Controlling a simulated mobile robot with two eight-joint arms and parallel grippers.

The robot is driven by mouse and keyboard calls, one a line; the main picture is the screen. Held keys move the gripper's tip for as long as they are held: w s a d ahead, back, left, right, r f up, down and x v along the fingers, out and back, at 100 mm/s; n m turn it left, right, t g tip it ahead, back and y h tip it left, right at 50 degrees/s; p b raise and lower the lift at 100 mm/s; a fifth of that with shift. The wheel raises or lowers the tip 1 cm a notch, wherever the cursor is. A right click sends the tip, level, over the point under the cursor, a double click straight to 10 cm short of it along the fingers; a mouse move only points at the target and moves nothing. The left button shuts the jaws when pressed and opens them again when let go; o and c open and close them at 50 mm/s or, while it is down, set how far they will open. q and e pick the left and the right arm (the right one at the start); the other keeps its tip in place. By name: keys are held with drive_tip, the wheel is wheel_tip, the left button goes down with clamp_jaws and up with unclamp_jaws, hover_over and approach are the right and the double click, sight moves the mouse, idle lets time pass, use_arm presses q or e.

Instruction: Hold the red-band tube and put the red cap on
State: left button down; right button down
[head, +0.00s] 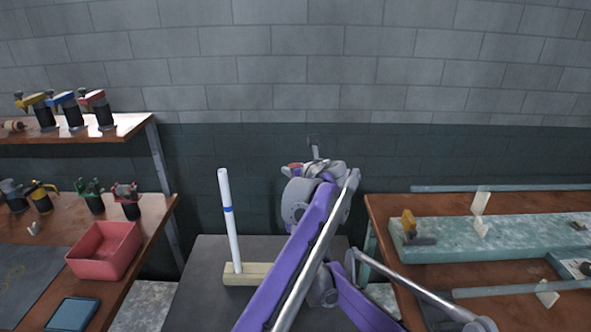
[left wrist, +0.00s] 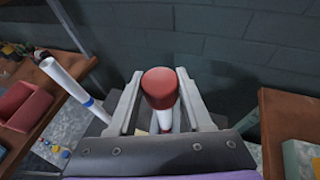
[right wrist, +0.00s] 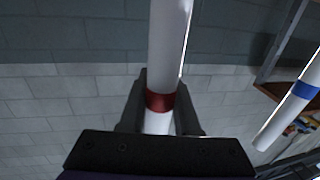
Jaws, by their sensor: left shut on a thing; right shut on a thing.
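In the left wrist view, the red cap (left wrist: 160,84) sits between the fingers of my left gripper (left wrist: 162,108), which is shut on it. A white tube part (left wrist: 164,120) shows directly below the cap; I cannot tell whether the two touch or how far the cap is seated. In the right wrist view, my right gripper (right wrist: 160,112) is shut on the white red-band tube (right wrist: 168,45) at its red band (right wrist: 160,102). The tube runs up out of that view, so its end is hidden. In the head view my purple arm hides most of this.
A blue-band tube (head: 232,235) stands in a wooden block (head: 245,280) on the grey table, left of my arm. A red bin (head: 105,250) and several clamps are on the left bench. The right bench (head: 385,212) holds a long pale slab (head: 500,236) and rods.

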use_arm(q)
drive_tip(key=shift+c, duration=1.2)
unclamp_jaws()
drive_tip(key=v, duration=1.2)
